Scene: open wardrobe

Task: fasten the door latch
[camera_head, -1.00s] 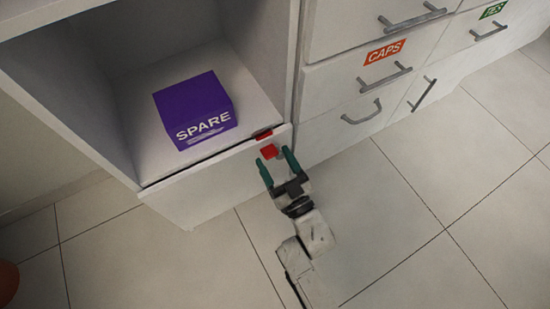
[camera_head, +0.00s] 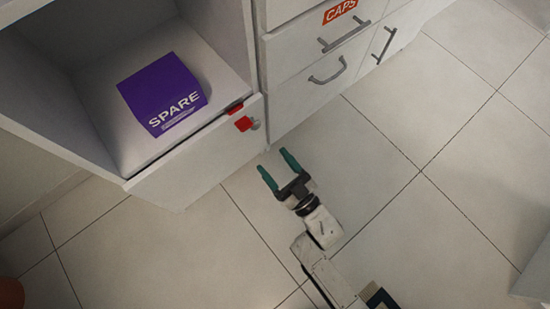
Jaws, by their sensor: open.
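The door latch is a red tab (camera_head: 243,123) with a small grey knob (camera_head: 255,124) beside it, near the top right corner of the low white door panel (camera_head: 195,153). A second red piece (camera_head: 234,107) sits just above it at the edge of the cabinet floor. I cannot tell whether the two red pieces are engaged. My gripper (camera_head: 277,163) has teal fingers, spread apart and empty. It is below and to the right of the latch, apart from it, over the tiled floor.
A purple box marked SPARE (camera_head: 162,94) sits in the open compartment above the panel. White drawers with grey handles (camera_head: 345,36) stand to the right, one with a red CAPS label (camera_head: 339,11).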

